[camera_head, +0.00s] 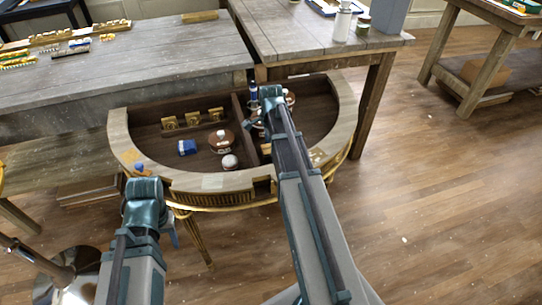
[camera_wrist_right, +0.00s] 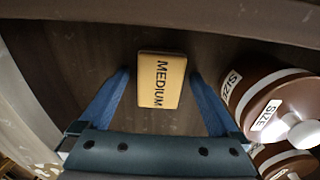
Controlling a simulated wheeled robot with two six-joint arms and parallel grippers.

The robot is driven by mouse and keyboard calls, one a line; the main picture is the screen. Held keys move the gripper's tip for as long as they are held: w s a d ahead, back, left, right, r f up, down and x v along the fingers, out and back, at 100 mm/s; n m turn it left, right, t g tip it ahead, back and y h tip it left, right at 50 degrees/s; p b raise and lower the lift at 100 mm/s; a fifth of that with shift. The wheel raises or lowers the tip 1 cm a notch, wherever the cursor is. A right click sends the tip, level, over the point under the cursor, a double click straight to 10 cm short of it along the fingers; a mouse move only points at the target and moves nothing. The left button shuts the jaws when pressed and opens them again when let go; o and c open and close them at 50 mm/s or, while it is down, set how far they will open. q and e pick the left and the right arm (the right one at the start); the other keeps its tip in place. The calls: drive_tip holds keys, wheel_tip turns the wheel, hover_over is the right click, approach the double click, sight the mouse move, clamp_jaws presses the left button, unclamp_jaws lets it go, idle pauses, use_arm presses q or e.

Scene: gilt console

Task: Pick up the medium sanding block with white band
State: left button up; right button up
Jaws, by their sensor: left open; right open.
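A tan block marked MEDIUM (camera_wrist_right: 161,81) lies on the dark floor of a compartment in the right wrist view. No white band shows on its visible face. My right gripper (camera_wrist_right: 158,88) is open, with one blue finger on each side of the block and visible gaps between. In the head view my right gripper (camera_head: 264,108) is over the right part of the curved console (camera_head: 128,137), and my arm hides the block there. My left gripper (camera_head: 143,188) is open and empty near the console's front left rim, away from the block.
Brown round pots with white bands (camera_wrist_right: 270,100) stand close right of the block. The console's left compartment holds several yellow blocks (camera_head: 193,117), a blue box (camera_head: 187,147) and a brown pot (camera_head: 222,140). A divider (camera_head: 243,125) separates the compartments. Grey tables (camera_head: 130,75) stand behind.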

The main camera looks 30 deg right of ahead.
drive_tip(key=c, duration=1.5)
drive_tip(key=shift+o, duration=0.2)
drive_tip(key=shift+r, duration=0.15)
wheel_tip(320, 180, up, 10)
drive_tip(key=p, duration=1)
drive_tip(key=o, duration=0.7)
drive_tip(key=c, duration=0.5)
